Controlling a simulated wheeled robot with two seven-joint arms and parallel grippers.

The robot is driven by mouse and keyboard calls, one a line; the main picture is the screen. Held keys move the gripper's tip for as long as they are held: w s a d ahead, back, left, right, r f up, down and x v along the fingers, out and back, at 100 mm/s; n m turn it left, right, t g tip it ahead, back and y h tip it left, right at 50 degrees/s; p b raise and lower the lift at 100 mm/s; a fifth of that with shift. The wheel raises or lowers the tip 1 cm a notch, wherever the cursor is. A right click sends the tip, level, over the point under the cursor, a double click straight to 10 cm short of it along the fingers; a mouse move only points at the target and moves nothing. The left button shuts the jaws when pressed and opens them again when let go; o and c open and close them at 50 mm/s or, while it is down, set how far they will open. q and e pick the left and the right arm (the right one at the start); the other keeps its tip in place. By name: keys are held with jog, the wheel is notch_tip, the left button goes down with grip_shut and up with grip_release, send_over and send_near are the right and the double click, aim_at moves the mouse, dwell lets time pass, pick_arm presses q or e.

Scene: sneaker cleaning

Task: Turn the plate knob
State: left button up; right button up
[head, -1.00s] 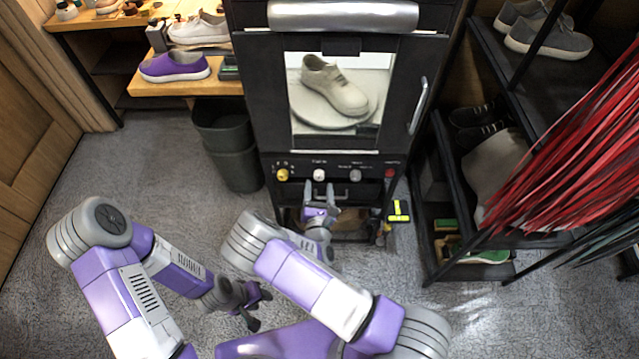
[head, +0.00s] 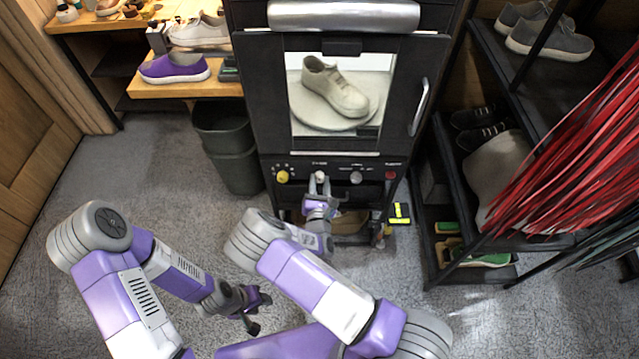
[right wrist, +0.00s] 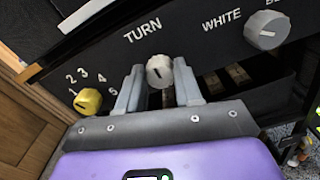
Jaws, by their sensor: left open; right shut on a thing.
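The white plate knob (head: 320,176) is on the black control panel below the cabinet window. In the right wrist view the knob (right wrist: 159,71) sits under the label TURN, with a dark pointer line on its face. My right gripper (head: 319,184) is shut on this knob. In the right wrist view its two grey fingers (right wrist: 158,84) stand on either side of the knob. A beige sneaker (head: 335,90) rests on a round plate (head: 316,119) behind the window. My left gripper (head: 254,314) hangs low over the floor, open and empty.
A yellow numbered knob (head: 283,177) is left of the plate knob; a grey knob (head: 356,178) and red button (head: 390,176) are to its right. A bin (head: 229,150) stands left of the cabinet. A shoe rack (head: 440,190) stands at the right.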

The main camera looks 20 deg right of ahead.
jog(key=shift+r+n+p, duration=0.1)
jog(key=shift+n+p, duration=0.7)
jog(key=shift+p, duration=0.15)
jog(key=shift+n+p, duration=0.95)
jog(key=shift+n, duration=0.25)
jog(key=shift+a+n+p, duration=0.1)
jog(key=shift+n+p, duration=0.55)
jog(key=shift+n, duration=0.55)
jog(key=shift+n+p, duration=0.45)
jog(key=shift+n, duration=0.65)
jog(key=o, duration=1)
jog(key=shift+o, duration=0.2)
